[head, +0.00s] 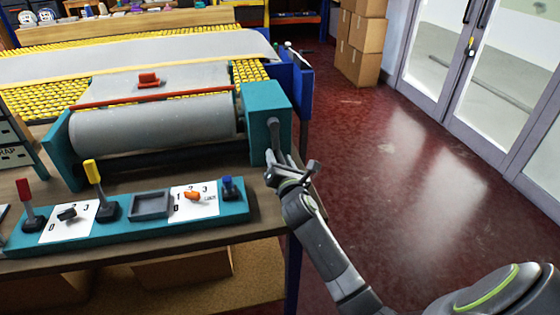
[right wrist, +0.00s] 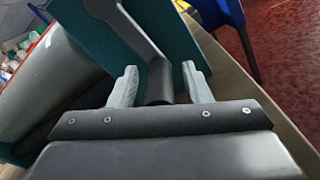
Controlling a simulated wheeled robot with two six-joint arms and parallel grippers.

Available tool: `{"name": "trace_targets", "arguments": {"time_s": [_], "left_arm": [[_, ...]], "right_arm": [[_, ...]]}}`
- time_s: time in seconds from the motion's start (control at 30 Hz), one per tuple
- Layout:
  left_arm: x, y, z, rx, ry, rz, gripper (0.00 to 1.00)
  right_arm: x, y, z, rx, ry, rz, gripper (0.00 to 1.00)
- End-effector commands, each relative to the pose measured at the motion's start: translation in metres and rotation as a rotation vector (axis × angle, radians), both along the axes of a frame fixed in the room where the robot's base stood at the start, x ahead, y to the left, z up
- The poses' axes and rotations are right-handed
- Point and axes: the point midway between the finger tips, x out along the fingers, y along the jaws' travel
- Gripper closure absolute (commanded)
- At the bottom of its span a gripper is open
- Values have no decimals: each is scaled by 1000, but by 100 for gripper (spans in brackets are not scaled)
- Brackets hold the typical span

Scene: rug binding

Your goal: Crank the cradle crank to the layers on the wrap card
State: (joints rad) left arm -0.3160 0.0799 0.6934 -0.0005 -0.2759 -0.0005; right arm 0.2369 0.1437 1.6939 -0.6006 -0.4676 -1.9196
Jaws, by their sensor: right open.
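The cradle crank (head: 273,135) is a dark arm on the right end of the teal cradle housing (head: 262,100). It also shows in the right wrist view (right wrist: 132,30), with its dark round handle (right wrist: 160,82) between my fingers. My right gripper (head: 290,170) is open, its two pale fingertips one on each side of the handle with gaps visible. A grey roll (head: 150,124) lies in the cradle. The wrap card (head: 12,150) is partly visible at the left edge, and its layer figures are cut off. My left gripper is not in view.
A teal control panel (head: 125,228) with red, yellow and blue levers and two dials lies along the table's front edge. Yellow rollers (head: 40,96) lie behind the cradle. Cardboard boxes (head: 362,45) stand at the back; the red floor (head: 400,150) at right is clear.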

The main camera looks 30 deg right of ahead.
Motion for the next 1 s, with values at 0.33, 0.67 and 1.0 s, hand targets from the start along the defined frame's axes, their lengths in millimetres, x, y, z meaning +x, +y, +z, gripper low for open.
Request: {"name": "trace_targets", "arguments": {"time_s": [0.33, 0.67, 1.0], "left_arm": [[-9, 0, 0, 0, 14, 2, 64], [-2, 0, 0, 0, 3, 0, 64], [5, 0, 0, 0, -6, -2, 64]], "right_arm": [[0, 0, 0, 0, 0, 0, 70], [0, 0, 0, 0, 0, 0, 100], [1, 4, 0, 40, -10, 1, 100]]}}
